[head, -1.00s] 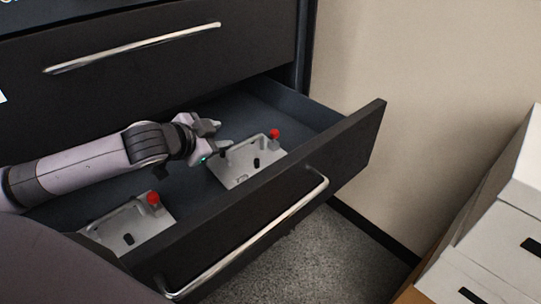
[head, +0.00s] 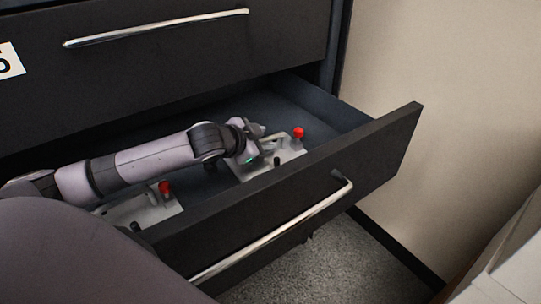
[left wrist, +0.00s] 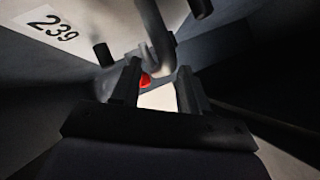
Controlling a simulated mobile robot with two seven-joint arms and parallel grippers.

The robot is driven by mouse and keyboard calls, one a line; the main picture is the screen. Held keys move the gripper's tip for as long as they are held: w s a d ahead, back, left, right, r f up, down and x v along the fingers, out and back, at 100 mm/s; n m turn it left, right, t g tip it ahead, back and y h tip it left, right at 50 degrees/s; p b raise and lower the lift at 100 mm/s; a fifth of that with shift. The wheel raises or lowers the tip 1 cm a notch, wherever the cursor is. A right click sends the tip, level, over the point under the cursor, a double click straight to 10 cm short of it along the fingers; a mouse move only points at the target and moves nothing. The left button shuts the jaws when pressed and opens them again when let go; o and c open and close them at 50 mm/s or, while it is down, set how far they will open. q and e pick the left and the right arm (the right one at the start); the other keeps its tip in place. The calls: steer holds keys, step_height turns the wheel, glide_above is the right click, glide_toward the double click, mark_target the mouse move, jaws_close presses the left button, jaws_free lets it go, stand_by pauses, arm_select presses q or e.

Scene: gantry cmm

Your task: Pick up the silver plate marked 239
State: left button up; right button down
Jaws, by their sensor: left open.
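Two silver plates, each with a red knob and black pegs, lie in an open dark drawer. In the left wrist view, the near surface of one plate (left wrist: 75,55) carries the label 239 (left wrist: 55,30). It appears to be the farther plate (head: 262,172) in the head view, partly hidden by my left gripper (head: 268,140). The gripper is open over this plate; its two fingers (left wrist: 160,90) show in the wrist view with the red knob (left wrist: 145,81) seen between them. I cannot tell whether they touch anything. My right gripper is not in view.
The other silver plate (head: 150,207) lies nearer in the drawer, partly covered by my arm. The drawer front (head: 330,175) with its long metal handle (head: 280,232) stands between the plates and the carpet. A closed drawer (head: 180,70) is above. White boxes (head: 508,265) stand at lower right.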

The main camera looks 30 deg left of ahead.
arm_select(q)
steer(key=shift+w+f, duration=0.2)
steer(key=shift+w, duration=0.15)
jaws_close()
stand_by(1.2)
steer(key=shift+r, duration=0.15)
